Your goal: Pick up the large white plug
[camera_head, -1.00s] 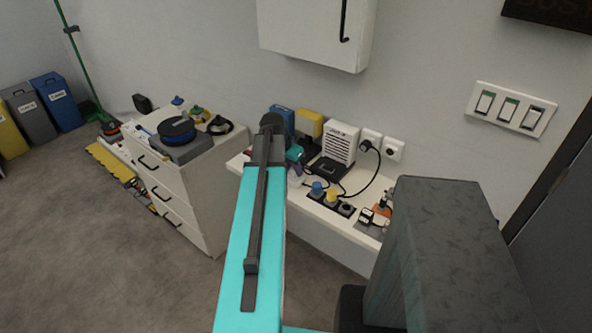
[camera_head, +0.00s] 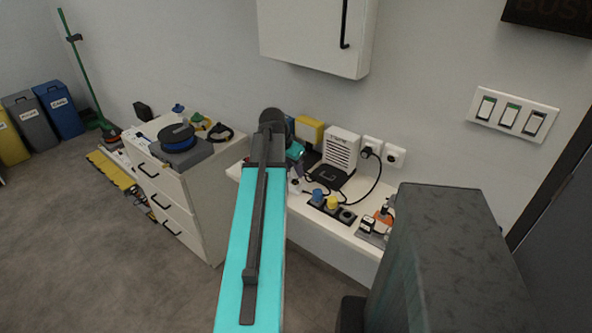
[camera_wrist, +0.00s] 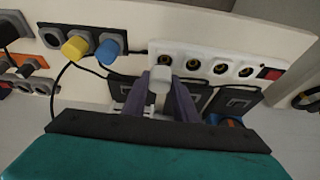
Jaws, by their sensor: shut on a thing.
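A white plug (camera_wrist: 159,79) is between the two purple-grey fingers of my gripper (camera_wrist: 160,92) in the wrist view. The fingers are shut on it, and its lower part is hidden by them. A white power strip (camera_wrist: 205,66) with several round sockets lies just beyond the plug. I cannot tell whether the plug still touches the strip or the counter. In the head view my gripper (camera_head: 294,184) is small, over the white counter (camera_head: 362,247), left of the blue plug, and the white plug is not clear.
A blue plug (camera_head: 317,195) and a yellow plug (camera_head: 333,202) sit in a dark socket strip close by. A white speaker-like box (camera_head: 341,150) stands behind, with a black cord at the wall sockets (camera_head: 395,156). Dark flat boxes (camera_wrist: 236,101) lie near the fingers.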

